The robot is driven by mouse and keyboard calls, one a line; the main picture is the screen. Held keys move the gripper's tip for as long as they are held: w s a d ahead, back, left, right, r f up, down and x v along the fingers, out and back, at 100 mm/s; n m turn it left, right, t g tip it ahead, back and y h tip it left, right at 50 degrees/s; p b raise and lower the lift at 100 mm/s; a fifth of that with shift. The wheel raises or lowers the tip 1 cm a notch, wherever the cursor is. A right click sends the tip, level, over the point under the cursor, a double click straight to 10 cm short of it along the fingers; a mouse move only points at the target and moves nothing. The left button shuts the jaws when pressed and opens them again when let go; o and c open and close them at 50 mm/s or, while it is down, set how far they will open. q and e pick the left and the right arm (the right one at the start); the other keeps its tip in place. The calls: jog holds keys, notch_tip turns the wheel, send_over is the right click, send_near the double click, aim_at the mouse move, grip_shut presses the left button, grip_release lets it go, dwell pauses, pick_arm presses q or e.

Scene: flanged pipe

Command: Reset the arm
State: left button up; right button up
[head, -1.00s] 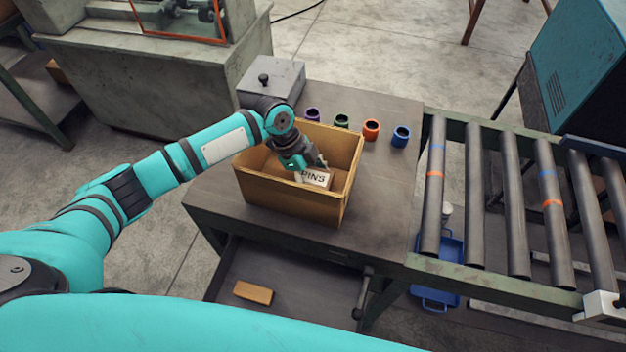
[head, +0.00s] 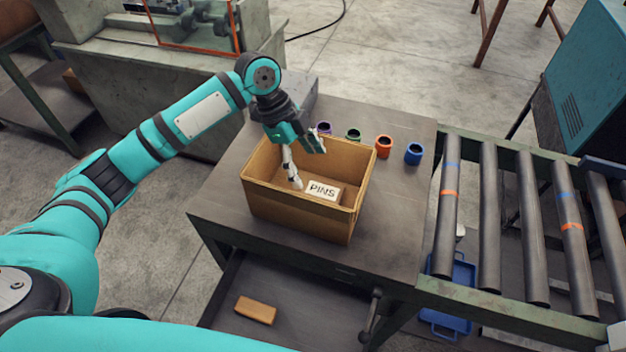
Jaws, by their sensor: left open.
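My left gripper (head: 306,166) is open and empty over the cardboard box (head: 297,213). One pale finger reaches down inside the box opening, and the other points out to the right near the back rim. A small block labelled PINS (head: 323,191) lies inside the box, just right of and below the lower fingertip, apart from the gripper. My left arm comes in from the left and bends down at the wrist above the box's back left corner. My right gripper is not in view.
Behind the box stand purple (head: 324,128), green (head: 353,134), orange (head: 383,146) and blue (head: 413,153) rings. A roller conveyor (head: 492,215) adjoins the table (head: 399,222) on the right. An open drawer (head: 304,297) below holds a wooden block (head: 255,310).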

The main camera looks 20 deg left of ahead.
pick_arm(q)
jog(key=shift+a+r, duration=0.2)
jog(key=shift+r, duration=0.35)
